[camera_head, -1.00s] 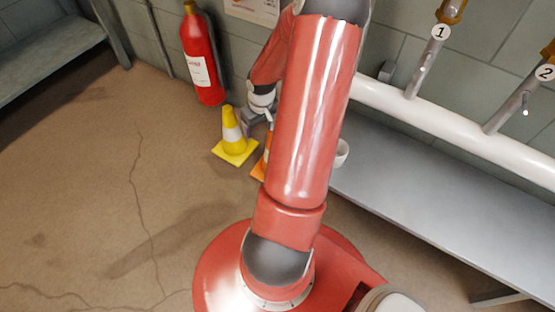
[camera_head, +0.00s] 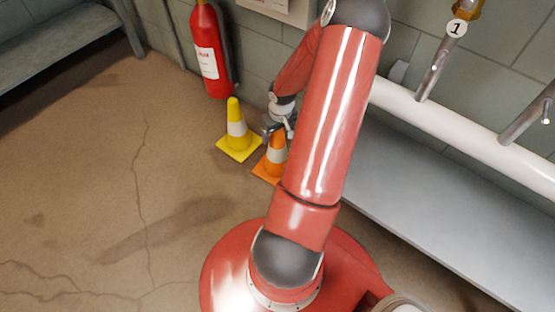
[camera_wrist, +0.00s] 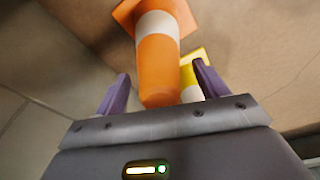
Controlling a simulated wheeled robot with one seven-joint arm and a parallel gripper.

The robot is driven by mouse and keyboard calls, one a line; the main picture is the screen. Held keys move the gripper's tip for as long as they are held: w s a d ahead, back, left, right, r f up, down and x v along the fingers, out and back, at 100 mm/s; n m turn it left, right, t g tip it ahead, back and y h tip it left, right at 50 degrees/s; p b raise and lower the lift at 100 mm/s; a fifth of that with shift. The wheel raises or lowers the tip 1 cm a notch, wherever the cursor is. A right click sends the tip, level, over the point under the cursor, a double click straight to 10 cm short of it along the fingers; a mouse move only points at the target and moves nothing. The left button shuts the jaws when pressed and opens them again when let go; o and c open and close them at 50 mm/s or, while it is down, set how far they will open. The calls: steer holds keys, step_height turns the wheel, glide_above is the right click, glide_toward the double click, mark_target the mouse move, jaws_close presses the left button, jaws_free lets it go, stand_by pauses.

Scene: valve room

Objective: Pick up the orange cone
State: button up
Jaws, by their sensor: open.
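The orange cone (camera_head: 276,158) with a white band stands on the floor, partly hidden by my red arm in the head view. In the wrist view the orange cone (camera_wrist: 158,62) has its tip between the two purple fingers of my gripper (camera_wrist: 160,90). My gripper (camera_head: 273,124) is open, at the top of the cone. No finger clearly touches the cone; there is a gap on each side of its tip.
A yellow cone (camera_head: 238,136) stands just left of the orange one and shows behind it in the wrist view (camera_wrist: 192,82). A red fire extinguisher (camera_head: 208,60) is by the wall. A grey bench (camera_head: 430,190) lies to the right, below a white pipe (camera_head: 468,128). The floor at left is clear.

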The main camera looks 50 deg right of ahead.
jaws_close()
stand_by(0.5)
steer(key=shift+r, duration=0.1)
